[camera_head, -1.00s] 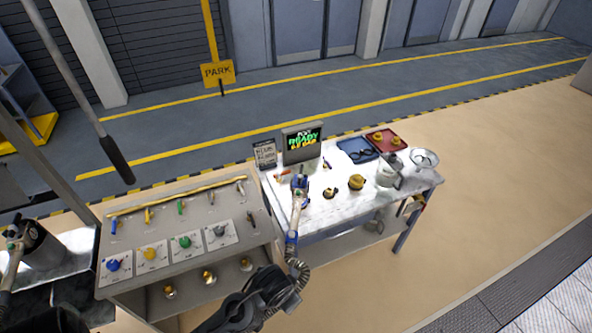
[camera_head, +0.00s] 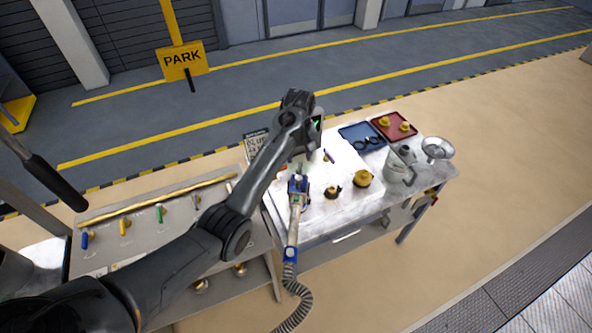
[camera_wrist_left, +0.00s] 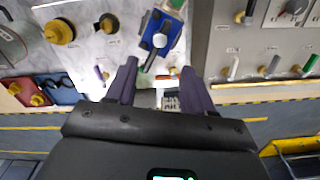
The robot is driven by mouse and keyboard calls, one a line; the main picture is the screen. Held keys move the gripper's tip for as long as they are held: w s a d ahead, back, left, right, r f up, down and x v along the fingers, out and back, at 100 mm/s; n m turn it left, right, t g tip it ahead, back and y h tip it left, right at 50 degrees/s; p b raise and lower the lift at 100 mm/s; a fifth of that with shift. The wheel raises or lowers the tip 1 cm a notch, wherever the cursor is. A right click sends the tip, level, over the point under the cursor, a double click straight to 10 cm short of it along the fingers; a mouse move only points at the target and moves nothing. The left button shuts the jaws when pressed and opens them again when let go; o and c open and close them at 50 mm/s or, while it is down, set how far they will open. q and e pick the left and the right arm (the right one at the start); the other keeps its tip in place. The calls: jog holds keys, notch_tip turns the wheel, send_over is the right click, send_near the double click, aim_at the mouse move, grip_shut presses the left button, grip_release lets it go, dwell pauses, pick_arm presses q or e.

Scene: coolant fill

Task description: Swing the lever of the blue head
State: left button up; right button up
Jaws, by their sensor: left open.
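The blue head (camera_head: 298,185) sits at the left part of the white table, at the end of a pale handle with a blue collar and a ribbed hose. In the left wrist view the blue head (camera_wrist_left: 162,35) is at top centre, and its grey lever (camera_wrist_left: 151,60) points down toward the gap between the fingertips. My left gripper (camera_wrist_left: 158,68) is open and empty, its two dark fingers apart on either side of the lever's line, with no contact visible. In the head view my left arm reaches over the table, its wrist above and behind the head; the fingers are hard to make out there.
A grey panel (camera_head: 105,262) with coloured levers stands left of the table, partly under my arm. Yellow caps (camera_head: 362,179), a metal jug (camera_head: 398,168), a blue tray (camera_head: 350,134) and a red tray (camera_head: 380,120) lie right. My arm hides most of the display.

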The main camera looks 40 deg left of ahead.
aim_at(299, 178)
pick_arm(q)
notch_tip(299, 178, down, 10)
jog(key=shift+d+f+p, duration=0.1)
jog(key=shift+f+p, duration=0.15)
jog(key=shift+p, duration=0.35)
grip_shut()
